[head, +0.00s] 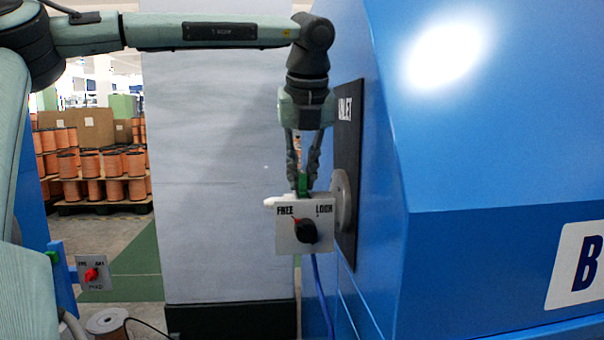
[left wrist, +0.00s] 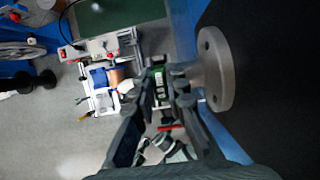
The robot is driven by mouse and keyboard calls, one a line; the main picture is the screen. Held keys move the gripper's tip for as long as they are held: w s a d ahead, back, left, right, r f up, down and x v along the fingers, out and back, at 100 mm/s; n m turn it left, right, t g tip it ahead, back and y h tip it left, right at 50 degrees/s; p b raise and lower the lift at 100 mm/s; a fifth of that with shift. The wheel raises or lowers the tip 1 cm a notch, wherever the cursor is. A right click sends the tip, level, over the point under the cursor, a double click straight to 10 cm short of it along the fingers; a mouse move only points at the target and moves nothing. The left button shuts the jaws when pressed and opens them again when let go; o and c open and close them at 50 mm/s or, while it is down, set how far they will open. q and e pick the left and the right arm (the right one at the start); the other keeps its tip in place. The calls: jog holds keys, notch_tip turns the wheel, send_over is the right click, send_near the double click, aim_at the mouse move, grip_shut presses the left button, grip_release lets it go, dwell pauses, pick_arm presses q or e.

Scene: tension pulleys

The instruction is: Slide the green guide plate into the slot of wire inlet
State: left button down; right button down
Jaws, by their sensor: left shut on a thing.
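The wire inlet is a white box (head: 290,238) marked FREE and LOCK, with a black knob (head: 306,231) whose red mark points up-left toward FREE. It stands beside a round grey flange (head: 342,203) on a black panel (head: 347,130). My left gripper (head: 303,182) points down just above the box, shut on the green guide plate (head: 303,184). Only a small part of the plate shows between the fingers, at the box's top edge. I cannot tell whether it is in the slot. In the left wrist view the green plate (left wrist: 159,77) shows between the fingertips (left wrist: 163,88). My right gripper is out of view.
A large blue machine (head: 490,140) fills the right, close to the gripper. A grey panel (head: 220,170) stands behind. A blue cable (head: 321,290) hangs below the box. A smaller plate with a red knob (head: 93,273) is at lower left. Copper spools (head: 100,165) stand far back.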

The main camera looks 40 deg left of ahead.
pick_arm(q)
jog(key=shift+f, duration=0.1)
jog(key=c, duration=1.5)
grip_release()
jog(key=shift+o, duration=0.2)
